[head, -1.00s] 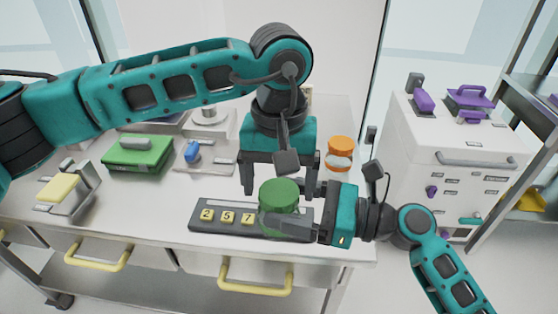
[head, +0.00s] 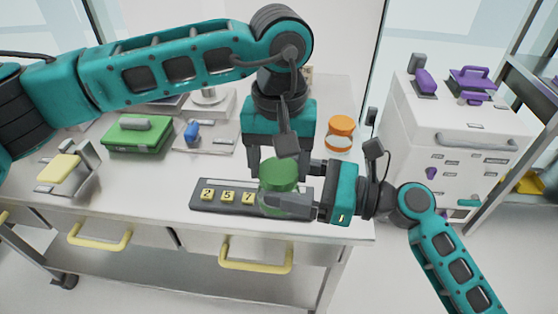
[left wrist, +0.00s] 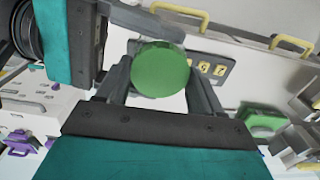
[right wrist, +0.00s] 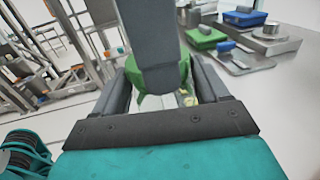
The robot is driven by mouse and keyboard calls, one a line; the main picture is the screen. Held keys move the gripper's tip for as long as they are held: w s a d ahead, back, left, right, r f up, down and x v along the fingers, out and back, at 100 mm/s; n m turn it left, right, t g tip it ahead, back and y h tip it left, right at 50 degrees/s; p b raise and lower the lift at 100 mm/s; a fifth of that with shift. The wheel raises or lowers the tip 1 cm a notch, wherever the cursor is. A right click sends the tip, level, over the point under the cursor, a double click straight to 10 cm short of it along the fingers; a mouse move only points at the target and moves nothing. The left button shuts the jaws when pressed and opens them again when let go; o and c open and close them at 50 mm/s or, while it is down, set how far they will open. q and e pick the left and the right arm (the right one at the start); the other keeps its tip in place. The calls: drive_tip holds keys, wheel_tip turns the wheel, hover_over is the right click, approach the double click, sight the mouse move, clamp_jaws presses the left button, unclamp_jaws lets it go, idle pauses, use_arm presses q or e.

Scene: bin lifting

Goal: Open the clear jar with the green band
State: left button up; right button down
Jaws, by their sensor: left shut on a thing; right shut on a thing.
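The jar with the green band (head: 279,202) stands upright near the table's front edge, with its green lid (head: 279,173) on top. My left gripper (head: 277,172) points down from above, its fingers shut on the lid; in the left wrist view the round green lid (left wrist: 160,69) sits between the fingers. My right gripper (head: 290,196) comes in from the right and is shut on the jar's body, its near finger across the front. In the right wrist view a green part of the jar (right wrist: 160,92) shows between the fingers, partly hidden by my left gripper's finger.
A dark number panel (head: 225,195) showing 2, 5, 7 lies left of the jar. A jar with an orange lid (head: 341,124) stands behind to the right. A green case (head: 137,135), a device with a blue part (head: 192,132) and a yellow-topped device (head: 60,167) are farther left.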

use_arm(q)
drive_tip(key=shift+n, duration=1.7)
drive_tip(key=o, duration=1.2)
drive_tip(key=shift+c, duration=0.2)
